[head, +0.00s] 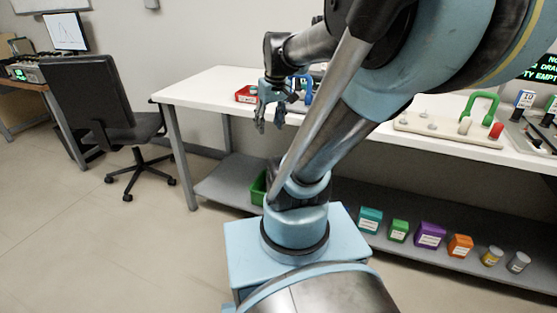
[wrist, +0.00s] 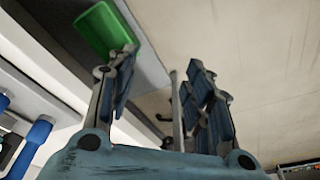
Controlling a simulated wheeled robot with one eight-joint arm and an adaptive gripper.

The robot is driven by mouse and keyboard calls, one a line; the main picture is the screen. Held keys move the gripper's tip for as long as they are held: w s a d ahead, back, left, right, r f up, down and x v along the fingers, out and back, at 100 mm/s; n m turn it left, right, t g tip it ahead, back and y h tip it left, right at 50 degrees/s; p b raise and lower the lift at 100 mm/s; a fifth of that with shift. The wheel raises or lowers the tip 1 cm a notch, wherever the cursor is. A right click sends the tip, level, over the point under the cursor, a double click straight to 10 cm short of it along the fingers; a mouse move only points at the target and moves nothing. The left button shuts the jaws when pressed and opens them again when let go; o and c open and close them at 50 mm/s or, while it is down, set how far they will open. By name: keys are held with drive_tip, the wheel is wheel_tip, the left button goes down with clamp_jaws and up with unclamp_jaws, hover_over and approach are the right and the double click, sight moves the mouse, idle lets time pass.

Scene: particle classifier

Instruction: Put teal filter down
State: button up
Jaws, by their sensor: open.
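My gripper (head: 269,120) is open at the front edge of the white table, near the red tray. In the wrist view its fingers (wrist: 160,78) are spread wide with nothing between them, and they point down toward the floor and lower shelf. A teal box (head: 369,219) with a white label stands on the lower grey shelf, well to the right of and below my gripper; I cannot tell if it is the teal filter. The red tray (head: 240,95) on the table holds small items, one of them greenish, too small to tell. My arm hides part of the table.
The white table (head: 205,88) runs across the back. A green bin (head: 258,187) on the lower shelf also shows in the wrist view (wrist: 104,30). Green, purple and orange boxes and two small cans line the shelf. A black chair (head: 100,95) stands left; the left floor is clear.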

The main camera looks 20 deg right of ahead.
drive_tip(key=s+f+m+h, duration=0.1)
drive_tip(key=s+f+m, duration=0.1)
drive_tip(key=s+f, duration=0.7)
drive_tip(key=shift+s+d+m, duration=0.25)
drive_tip(key=shift+d+m, duration=0.05)
drive_tip(key=shift+d, duration=0.15)
